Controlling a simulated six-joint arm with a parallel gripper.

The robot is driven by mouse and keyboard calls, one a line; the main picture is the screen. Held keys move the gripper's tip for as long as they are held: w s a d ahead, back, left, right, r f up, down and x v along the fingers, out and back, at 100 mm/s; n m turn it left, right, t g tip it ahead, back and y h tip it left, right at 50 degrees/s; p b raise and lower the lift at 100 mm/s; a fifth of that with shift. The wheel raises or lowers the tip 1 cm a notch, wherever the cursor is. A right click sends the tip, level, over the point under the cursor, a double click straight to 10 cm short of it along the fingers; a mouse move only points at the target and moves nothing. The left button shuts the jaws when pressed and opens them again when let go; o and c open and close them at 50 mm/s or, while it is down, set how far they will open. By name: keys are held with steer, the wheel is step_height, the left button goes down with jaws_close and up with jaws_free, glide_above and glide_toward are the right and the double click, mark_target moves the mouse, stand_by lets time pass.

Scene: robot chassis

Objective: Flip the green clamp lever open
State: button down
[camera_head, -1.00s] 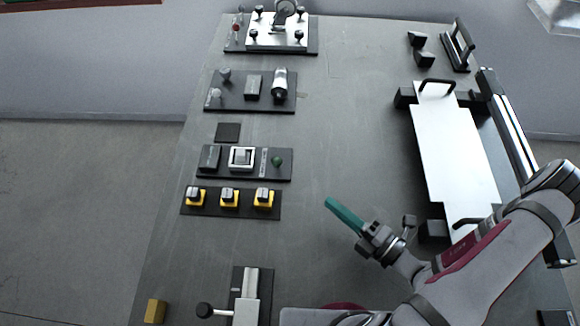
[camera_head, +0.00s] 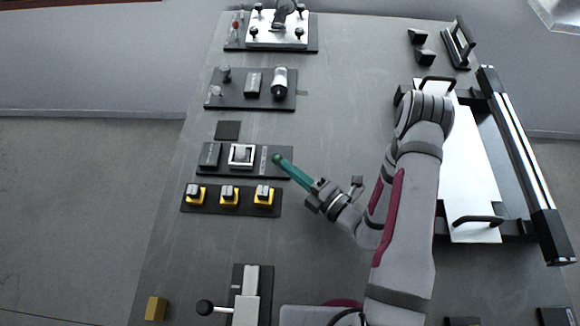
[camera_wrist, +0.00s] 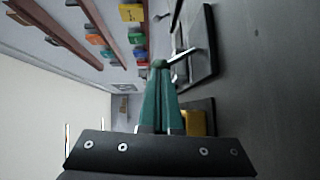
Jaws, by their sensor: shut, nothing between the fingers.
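The green lever shows as a round green knob (camera_head: 277,159) at the right end of a dark panel (camera_head: 210,172). In the wrist view its green ball (camera_wrist: 158,64) tops a silver rod rising from the dark panel (camera_wrist: 207,35). My gripper (camera_head: 281,164) has long teal fingers pressed together, with nothing held. Its tips (camera_wrist: 159,74) are right at the ball, and they partly overlap it in the head view. Whether they touch it is unclear.
A clamp with a black ball knob (camera_head: 204,308) stands at the bottom. Free bench lies right of the panels.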

steer(key=shift+w+a+r+m, duration=0.1)
steer(key=shift+w+r+m, duration=0.15)
steer(key=shift+w+m, duration=0.15)
stand_by(0.5)
steer(key=shift+w+r+m+g+h, duration=0.6)
steer(key=shift+w+m+g, duration=0.1)
steer(key=shift+g, duration=0.1)
steer(key=shift+w+r+m+g+h, duration=0.2)
steer(key=shift+w+m+g, duration=0.15)
steer(key=shift+w+g, duration=0.15)
steer(key=shift+w+r+m+g+h, duration=0.1)
steer(key=shift+w+m+g+h, duration=0.1)
steer(key=shift+w+m+g, duration=0.55)
steer(key=shift+w+g, duration=0.05)
steer(key=shift+r, duration=0.8)
